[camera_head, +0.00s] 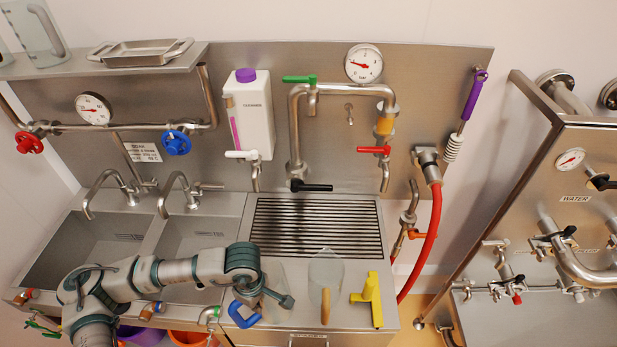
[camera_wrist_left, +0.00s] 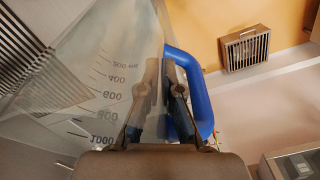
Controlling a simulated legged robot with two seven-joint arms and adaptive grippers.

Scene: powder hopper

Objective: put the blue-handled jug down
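My left gripper (camera_head: 272,297) is over this jug. In the left wrist view its fingers (camera_wrist_left: 163,95) are close together at the handle side of the jug wall; the exact contact is partly hidden. My arm hides most of the body in the head view. My right gripper is not in view.
A drain grate (camera_head: 316,226) lies behind, and two sinks (camera_head: 92,243) are to the left. Taps and a red hose (camera_head: 432,235) surround the counter.

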